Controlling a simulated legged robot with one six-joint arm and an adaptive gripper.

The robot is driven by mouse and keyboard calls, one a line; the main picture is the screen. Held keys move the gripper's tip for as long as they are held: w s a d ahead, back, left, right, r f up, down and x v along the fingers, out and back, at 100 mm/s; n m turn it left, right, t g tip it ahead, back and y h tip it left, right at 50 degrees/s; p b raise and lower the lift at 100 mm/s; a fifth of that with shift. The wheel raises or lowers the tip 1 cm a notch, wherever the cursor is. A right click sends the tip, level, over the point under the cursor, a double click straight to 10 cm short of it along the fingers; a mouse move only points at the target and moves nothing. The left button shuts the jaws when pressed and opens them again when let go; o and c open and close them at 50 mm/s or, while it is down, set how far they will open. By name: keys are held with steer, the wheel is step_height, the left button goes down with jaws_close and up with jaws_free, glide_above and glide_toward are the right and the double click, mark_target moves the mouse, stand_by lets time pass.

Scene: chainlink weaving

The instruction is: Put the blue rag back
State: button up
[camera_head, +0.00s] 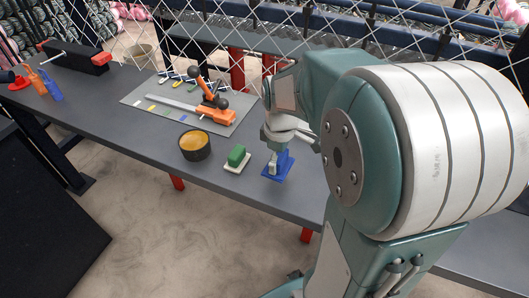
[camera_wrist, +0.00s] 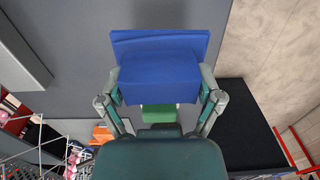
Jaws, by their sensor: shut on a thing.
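The blue rag (camera_head: 278,168) is at the near edge of the grey bench, with a flat lower part and a raised part between my fingers. My gripper (camera_head: 277,151) points down at it and is shut on it. In the wrist view the blue rag (camera_wrist: 160,45) fills the space between the two fingers of my gripper (camera_wrist: 160,85). Whether the rag's flat part touches the bench top or hangs just above it I cannot tell.
A green block (camera_head: 237,155) on a pale dish lies just left of the rag. A dark round tin (camera_head: 194,146) with an orange-yellow top stands further left. A grey mat (camera_head: 160,115) with an orange tool (camera_head: 214,112) lies behind. A chain-link fence runs along the bench's back.

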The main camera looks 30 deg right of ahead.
steer(key=shift+w+f, duration=0.3)
steer(key=f, duration=0.1)
steer(key=w+f, duration=0.1)
steer(key=f, duration=0.1)
steer(key=shift+a+f, duration=0.1)
steer(key=shift+f, duration=0.3)
steer(key=shift+f, duration=0.3)
steer(key=o, duration=0.8)
steer(key=shift+o, duration=0.2)
steer(key=shift+r, duration=0.1)
